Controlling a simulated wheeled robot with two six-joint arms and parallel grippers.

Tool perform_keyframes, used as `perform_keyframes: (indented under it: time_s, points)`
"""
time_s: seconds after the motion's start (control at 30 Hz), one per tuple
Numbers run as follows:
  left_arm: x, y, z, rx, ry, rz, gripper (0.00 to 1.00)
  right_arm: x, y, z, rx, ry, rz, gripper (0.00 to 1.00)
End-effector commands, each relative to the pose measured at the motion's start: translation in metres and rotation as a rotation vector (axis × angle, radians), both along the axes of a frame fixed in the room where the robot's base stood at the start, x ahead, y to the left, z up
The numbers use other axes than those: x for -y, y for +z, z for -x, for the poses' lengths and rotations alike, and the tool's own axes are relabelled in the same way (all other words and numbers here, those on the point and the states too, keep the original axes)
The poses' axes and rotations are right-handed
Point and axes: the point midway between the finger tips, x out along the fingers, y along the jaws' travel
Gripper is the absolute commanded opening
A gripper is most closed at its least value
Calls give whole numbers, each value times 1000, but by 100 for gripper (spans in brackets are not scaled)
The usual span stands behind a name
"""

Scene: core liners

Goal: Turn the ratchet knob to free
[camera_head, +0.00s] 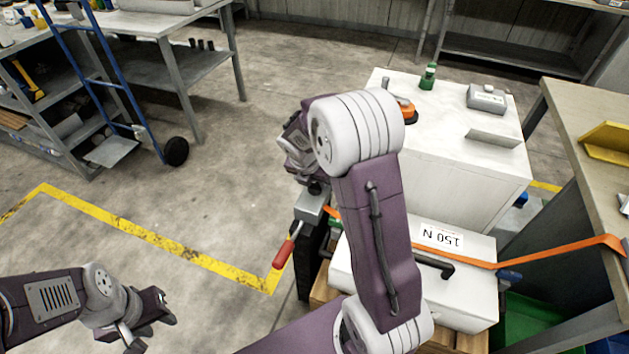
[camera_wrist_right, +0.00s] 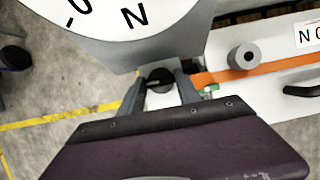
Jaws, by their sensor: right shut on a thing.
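In the right wrist view a dark round knob (camera_wrist_right: 160,80) sits below a large white dial face (camera_wrist_right: 105,18) with black lettering. My right gripper (camera_wrist_right: 161,76) has its two grey fingers on either side of the knob, shut on it. In the head view my right wrist hides the knob and fingertips. Below that wrist a grey metal ratchet body (camera_head: 312,208) shows, with a red-handled lever (camera_head: 284,252) angled down to the left. An orange strap (camera_head: 560,251) runs right from this area. My left gripper (camera_head: 150,318) is low at left, away from everything; its jaw opening is unclear.
A white box labelled 150 N (camera_head: 470,268) with a black handle lies under the strap. A white cabinet (camera_head: 450,165) stands behind it, carrying small items. A workbench (camera_head: 590,120) is at right. A blue hand truck (camera_head: 110,75) stands at left. The floor at centre left is clear.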

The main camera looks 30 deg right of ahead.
Motion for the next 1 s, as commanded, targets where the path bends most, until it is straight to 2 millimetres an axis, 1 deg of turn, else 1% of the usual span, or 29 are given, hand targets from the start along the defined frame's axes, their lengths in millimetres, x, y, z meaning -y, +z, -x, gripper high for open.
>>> perform_keyframes:
  time_s: [0.17, 0.37, 1.0]
  points:
    - [0, 8, 0, 0, 0, 0, 36, -1, 2, 0, -1, -53, 0, 0]
    - [0, 24, 0, 0, 0, 0, 36, -2, 4, -1, -2, -191, -1, 0]
    - [0, 101, 0, 0, 0, 0, 36, -2, 6, -4, -3, -799, 2, 0]
